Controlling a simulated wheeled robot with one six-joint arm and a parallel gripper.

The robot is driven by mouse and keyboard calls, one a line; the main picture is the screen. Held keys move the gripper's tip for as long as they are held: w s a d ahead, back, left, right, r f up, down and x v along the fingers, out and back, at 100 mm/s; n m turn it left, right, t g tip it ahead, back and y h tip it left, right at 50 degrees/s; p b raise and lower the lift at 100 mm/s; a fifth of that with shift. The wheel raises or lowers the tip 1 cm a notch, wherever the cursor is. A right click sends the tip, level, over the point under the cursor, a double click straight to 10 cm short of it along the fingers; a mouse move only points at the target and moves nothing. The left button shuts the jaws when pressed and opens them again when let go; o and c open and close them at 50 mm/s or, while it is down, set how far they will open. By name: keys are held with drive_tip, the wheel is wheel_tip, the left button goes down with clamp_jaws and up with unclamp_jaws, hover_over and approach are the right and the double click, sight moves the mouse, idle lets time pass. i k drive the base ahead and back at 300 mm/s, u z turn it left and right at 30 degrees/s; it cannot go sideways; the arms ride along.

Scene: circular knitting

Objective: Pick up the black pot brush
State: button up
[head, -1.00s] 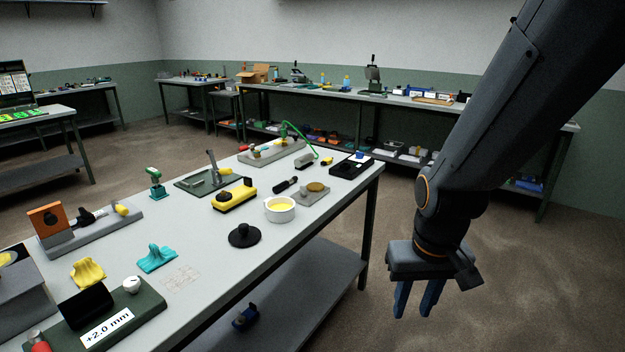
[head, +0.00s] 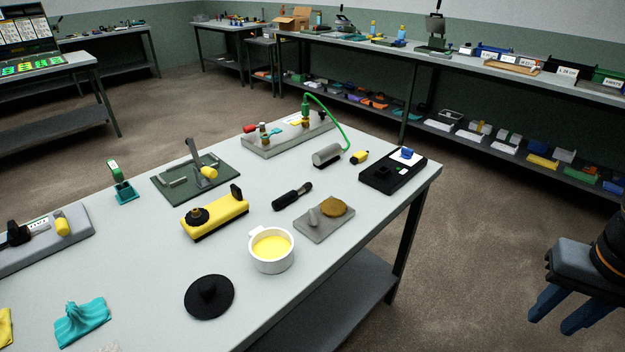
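A slim black tool (head: 292,196), which looks like the black pot brush, lies on the grey-white table (head: 340,276). It lies behind a white pot (head: 272,262) with yellow contents. Its bristles are too small to make out. My gripper (head: 553,320) is at the right edge, off the table and over the floor, far from the brush. Its two blue fingers point down and stand apart with nothing between them.
A grey plate with a tan pad (head: 324,222) is right of the brush. A yellow tool (head: 215,217) lies left of it. A black tray (head: 393,171) sits near the right corner.

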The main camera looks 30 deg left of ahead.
sight(279, 203)
drive_tip(key=u, duration=0.25)
drive_tip(key=i, duration=0.8)
drive_tip(key=u, duration=1.15)
drive_tip(key=i, duration=0.65)
drive_tip(key=u, duration=0.55)
